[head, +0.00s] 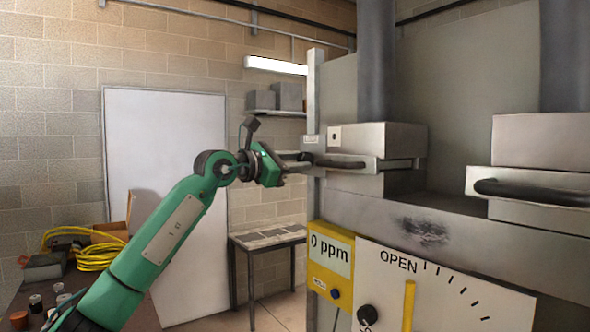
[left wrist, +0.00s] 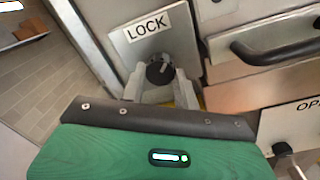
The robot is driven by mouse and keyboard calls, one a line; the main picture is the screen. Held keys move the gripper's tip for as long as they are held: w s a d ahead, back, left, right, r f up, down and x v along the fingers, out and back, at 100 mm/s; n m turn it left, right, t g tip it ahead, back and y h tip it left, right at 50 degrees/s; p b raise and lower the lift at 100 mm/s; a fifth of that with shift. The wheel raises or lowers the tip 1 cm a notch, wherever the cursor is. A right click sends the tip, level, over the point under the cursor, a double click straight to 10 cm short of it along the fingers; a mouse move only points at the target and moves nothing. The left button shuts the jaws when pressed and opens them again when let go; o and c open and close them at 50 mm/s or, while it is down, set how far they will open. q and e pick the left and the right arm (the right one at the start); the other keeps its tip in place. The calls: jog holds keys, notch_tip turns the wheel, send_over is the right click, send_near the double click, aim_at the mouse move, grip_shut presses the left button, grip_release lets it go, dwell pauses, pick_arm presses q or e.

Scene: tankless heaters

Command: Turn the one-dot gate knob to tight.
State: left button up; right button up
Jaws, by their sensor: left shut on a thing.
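The gate box (head: 376,147) at the left of the metal housing carries a small plate with one dot (head: 334,136) and a dark bar handle (head: 340,163). Beside it is a narrow plate labelled LOCK (left wrist: 148,32). A round black knob (left wrist: 160,71) with a pale pointer mark sits below that label. My left gripper (head: 303,160) reaches it from the left. In the left wrist view, its two grey fingers (left wrist: 157,84) lie on either side of the knob, shut on it. In the head view the gripper hides the knob. No "tight" marking is readable. My right gripper is out of view.
A second gate box (head: 540,145) with a dark handle stands at the right. Below are a yellow meter (head: 331,262) reading 0 ppm and a dial panel (head: 440,285) marked OPEN. A side table (head: 268,238) stands behind; a cluttered bench (head: 30,290) is at left.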

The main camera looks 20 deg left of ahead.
pick_arm(q)
jog(key=m+b, duration=0.1)
jog(key=m, duration=0.5)
jog(key=shift+a+m, duration=0.1)
jog(key=shift+m, duration=0.2)
jog(key=m, duration=0.6)
jog(key=shift+w+m+h+b, duration=0.1)
jog(key=shift+m+h+b, duration=0.2)
jog(key=shift+h, duration=0.1)
jog(key=shift+g, duration=0.3)
jog(key=o, duration=1)
jog(key=shift+c, duration=0.2)
